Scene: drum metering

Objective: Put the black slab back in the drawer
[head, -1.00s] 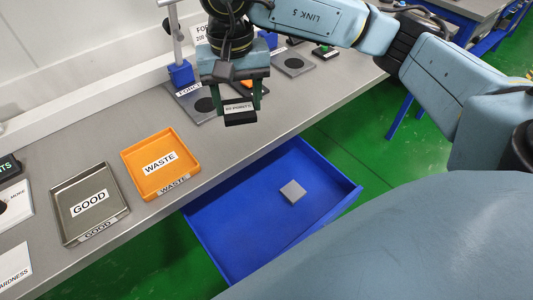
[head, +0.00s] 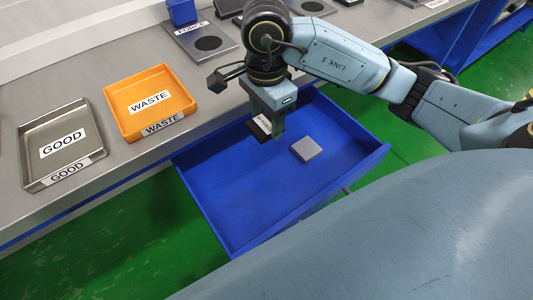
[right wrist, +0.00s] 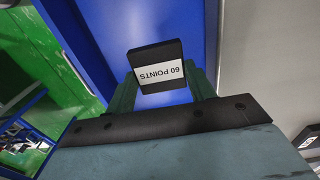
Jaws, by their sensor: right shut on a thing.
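The black slab (right wrist: 155,58) carries a white label reading "60 POINTS" in the right wrist view. My right gripper (right wrist: 162,88) is shut on it, a finger on each side. In the head view the slab (head: 261,126) is partly hidden behind my right gripper (head: 270,128), over the back part of the open blue drawer (head: 225,200). I cannot tell how far above the drawer floor it is. A grey square block (head: 306,148) lies in the drawer to the right of the gripper. My left gripper is not in view.
An orange WASTE tray (head: 185,97) and a metal GOOD tray (head: 27,150) stand on the grey bench (head: 110,180) at left. A FORCE plate (head: 222,45) sits behind my right arm. The drawer's front and left floor are clear.

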